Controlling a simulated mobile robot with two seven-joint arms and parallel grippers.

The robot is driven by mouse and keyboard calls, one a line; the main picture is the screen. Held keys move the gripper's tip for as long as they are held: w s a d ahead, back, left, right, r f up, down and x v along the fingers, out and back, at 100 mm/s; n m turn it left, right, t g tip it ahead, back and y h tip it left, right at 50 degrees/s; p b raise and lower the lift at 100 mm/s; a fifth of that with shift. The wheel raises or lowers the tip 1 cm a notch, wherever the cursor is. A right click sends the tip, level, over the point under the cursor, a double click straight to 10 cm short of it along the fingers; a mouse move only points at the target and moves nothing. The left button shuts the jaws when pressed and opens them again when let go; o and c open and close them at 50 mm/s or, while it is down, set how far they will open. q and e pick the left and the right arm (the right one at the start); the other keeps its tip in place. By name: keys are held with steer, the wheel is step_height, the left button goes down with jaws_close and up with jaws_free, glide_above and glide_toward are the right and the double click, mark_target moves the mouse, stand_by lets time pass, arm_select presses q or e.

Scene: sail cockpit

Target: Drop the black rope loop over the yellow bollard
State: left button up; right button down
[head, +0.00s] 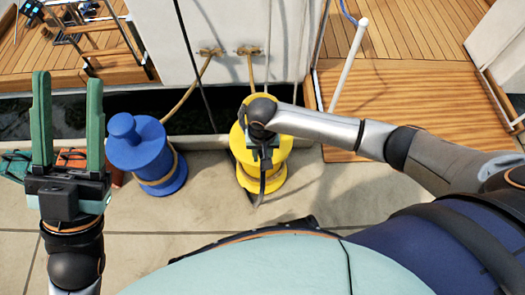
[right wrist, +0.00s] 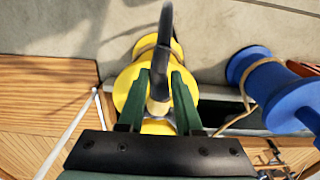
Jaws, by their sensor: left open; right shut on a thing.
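The yellow bollard (head: 276,178) stands on the pale quay near the middle of the head view. It also shows in the right wrist view (right wrist: 127,86), behind the fingers. My right gripper (right wrist: 160,75) is above the bollard and shut on the black rope loop (right wrist: 164,42). In the head view the rope (head: 262,184) hangs down the bollard's near side. The far part of the loop is hidden, so I cannot tell whether it encircles the bollard. My left gripper (head: 67,80) is open, empty and upright at the left, apart from both bollards.
A blue bollard (head: 146,152) with tan rope around it stands left of the yellow one. Tan mooring lines run to the white boat hull (head: 228,25). A dark water gap lies behind the bollards. A wooden gangway (head: 400,95) is at the right. Bare quay lies in front.

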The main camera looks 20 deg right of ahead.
arm_select(q)
steer(key=shift+w+d+f+b, duration=0.1)
steer(key=shift+d+f+b, duration=0.1)
steer(key=shift+f+b, duration=1.7)
arm_select(e)
step_height(320, 180, down, 8)
steer(key=shift+f, duration=0.2)
steer(key=c, duration=0.5)
jaws_free()
step_height(320, 180, up, 11)
steer(key=p, duration=0.7)
steer(key=shift+s+a+r, duration=0.1)
steer(key=shift+s+r, duration=0.05)
steer(key=shift+r, duration=0.05)
arm_select(q)
step_height(320, 180, up, 7)
steer(key=shift+a+m, duration=0.4)
arm_select(e)
steer(key=shift+r, duration=0.55)
arm_select(q)
steer(key=shift+r, duration=0.2)
